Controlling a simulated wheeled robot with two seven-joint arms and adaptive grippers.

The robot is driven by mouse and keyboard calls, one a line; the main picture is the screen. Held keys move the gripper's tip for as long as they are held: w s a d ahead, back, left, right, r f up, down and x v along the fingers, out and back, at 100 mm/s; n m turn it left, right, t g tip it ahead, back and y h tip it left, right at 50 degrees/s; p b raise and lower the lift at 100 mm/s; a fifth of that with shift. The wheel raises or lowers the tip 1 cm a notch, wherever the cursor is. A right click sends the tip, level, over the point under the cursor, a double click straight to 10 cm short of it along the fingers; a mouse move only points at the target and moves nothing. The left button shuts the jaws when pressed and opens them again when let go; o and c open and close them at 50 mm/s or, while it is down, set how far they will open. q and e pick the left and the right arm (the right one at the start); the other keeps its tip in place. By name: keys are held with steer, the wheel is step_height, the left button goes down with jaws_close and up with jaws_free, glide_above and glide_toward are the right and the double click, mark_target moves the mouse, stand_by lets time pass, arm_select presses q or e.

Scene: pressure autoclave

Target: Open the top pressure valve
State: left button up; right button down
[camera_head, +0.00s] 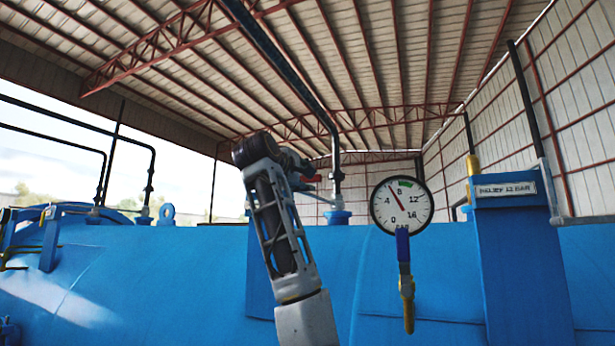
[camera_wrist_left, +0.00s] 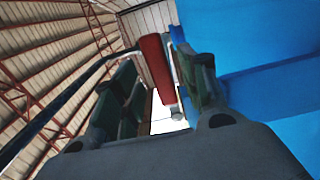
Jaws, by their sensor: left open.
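The top pressure valve shows as a red handle (camera_head: 313,178) by the foot of a black vertical pipe on top of the blue autoclave. My left gripper (camera_head: 299,170) is at this handle and covers part of it, with the arm rising from below. In the left wrist view the red handle (camera_wrist_left: 157,68) stands between the two fingers of my open left gripper (camera_wrist_left: 160,85). It appears closer to the right finger; I cannot tell whether they touch. The valve body is mostly hidden. My right gripper is not in view.
The blue autoclave shell (camera_head: 400,280) fills the lower view. To the right are a round pressure gauge (camera_head: 402,205), a small valve with a yellow end (camera_head: 408,300) below it, and a blue post labelled RELIEF 12 BAR (camera_head: 507,189). The black pipe (camera_head: 335,160) rises close behind the gripper.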

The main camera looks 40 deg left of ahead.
arm_select(q)
steer(key=shift+p+x, duration=0.45)
steer(key=shift+x, duration=1.2)
steer(key=shift+c, duration=0.3)
jaws_close()
